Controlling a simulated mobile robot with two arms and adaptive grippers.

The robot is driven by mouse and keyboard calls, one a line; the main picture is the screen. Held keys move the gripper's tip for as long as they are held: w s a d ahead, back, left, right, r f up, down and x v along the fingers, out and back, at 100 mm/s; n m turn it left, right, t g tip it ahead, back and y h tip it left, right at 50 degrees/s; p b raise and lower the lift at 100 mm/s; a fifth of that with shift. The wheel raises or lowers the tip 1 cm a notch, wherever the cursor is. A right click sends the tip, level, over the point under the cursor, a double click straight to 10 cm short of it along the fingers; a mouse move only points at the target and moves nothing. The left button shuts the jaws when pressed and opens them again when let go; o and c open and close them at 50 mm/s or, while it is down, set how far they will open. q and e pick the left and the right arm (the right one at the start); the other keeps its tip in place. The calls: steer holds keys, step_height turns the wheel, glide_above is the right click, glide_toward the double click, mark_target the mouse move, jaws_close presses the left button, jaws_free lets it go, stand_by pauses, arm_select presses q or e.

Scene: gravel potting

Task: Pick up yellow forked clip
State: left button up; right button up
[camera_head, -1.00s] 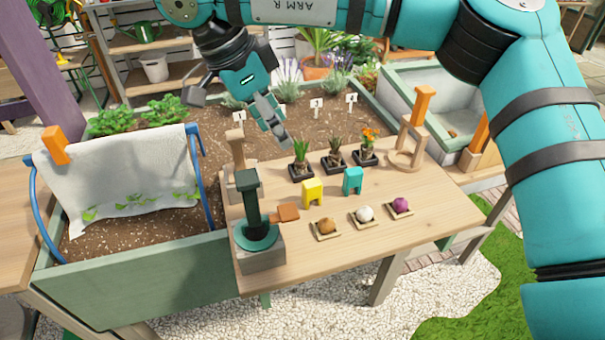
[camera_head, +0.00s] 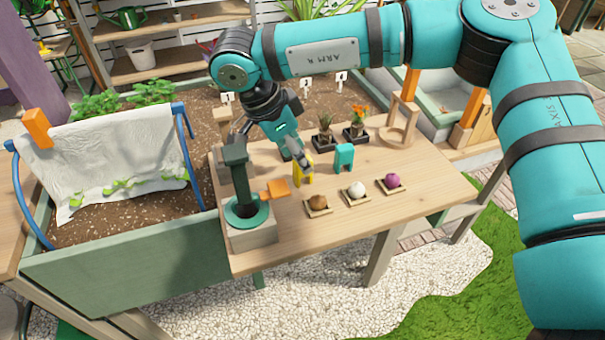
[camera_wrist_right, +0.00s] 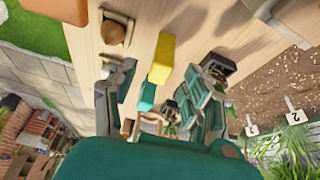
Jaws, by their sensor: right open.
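The yellow forked clip (camera_head: 304,178) stands on the wooden table, partly hidden by a finger of my right gripper in the head view. My right gripper (camera_head: 290,150) points down close above and behind it. In the right wrist view the clip is a yellow block (camera_wrist_right: 163,55), between and beyond the fingertips of the open right gripper (camera_wrist_right: 160,82). I cannot tell whether a finger touches it. A teal forked clip (camera_head: 344,157) stands to its right and shows just below it in the wrist view (camera_wrist_right: 147,95). My left gripper is not in view.
A dark green tool on a block (camera_head: 250,236) with an orange handle (camera_head: 278,189) stands left of the clip. Brown (camera_head: 318,202), white (camera_head: 356,190) and purple (camera_head: 392,180) balls sit on small trays in front. Potted plants (camera_head: 356,128) and a wooden ring stand (camera_head: 398,128) are behind.

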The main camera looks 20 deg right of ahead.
steer(key=x, duration=0.2)
steer(key=shift+d+f, duration=0.15)
steer(key=shift+f, duration=0.2)
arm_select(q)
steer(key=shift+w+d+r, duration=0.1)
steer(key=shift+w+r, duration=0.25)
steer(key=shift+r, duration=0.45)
arm_select(e)
steer(key=shift+f, duration=0.2)
steer(key=shift+c, duration=0.4)
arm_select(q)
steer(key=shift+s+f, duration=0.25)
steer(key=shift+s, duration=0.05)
arm_select(e)
jaws_close()
